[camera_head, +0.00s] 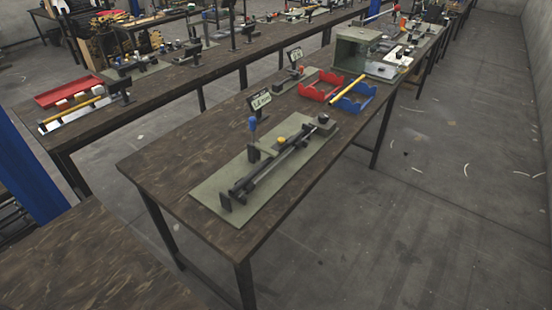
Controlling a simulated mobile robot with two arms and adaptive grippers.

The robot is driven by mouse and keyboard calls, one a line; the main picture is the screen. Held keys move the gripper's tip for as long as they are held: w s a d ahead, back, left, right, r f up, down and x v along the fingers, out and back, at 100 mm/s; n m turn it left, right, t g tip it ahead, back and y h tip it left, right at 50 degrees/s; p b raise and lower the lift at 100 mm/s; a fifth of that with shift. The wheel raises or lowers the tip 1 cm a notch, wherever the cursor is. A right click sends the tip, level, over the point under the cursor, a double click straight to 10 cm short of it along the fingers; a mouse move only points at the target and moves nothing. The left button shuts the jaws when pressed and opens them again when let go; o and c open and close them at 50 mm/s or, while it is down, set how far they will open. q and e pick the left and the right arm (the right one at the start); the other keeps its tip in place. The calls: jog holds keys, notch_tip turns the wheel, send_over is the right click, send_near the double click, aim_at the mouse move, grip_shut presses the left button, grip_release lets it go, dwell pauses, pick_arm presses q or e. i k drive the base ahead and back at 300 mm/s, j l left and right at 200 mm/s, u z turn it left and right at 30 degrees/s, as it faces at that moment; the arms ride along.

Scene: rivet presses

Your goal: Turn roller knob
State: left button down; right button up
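A press fixture with a long dark bar (275,165) lies on a grey-green plate (215,192) on the near wooden table. A small yellow knob (281,140) sits beside the bar. A dark block with a round top (324,120) stands at the bar's far end. I cannot tell which of these is the roller knob. Neither of my grippers is in view.
A sign marked 1.4 mm (260,101), a red bin (321,86), a blue bin (355,98) and a yellow rod (347,89) stand farther back on the near table (160,167). Another long table (180,88) stands behind on the left. The floor (440,220) at right is open.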

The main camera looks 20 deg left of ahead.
aim_at(323, 118)
jog(key=i+l+u, duration=0.35)
jog(key=i+l, duration=0.5)
jog(key=i, duration=0.05)
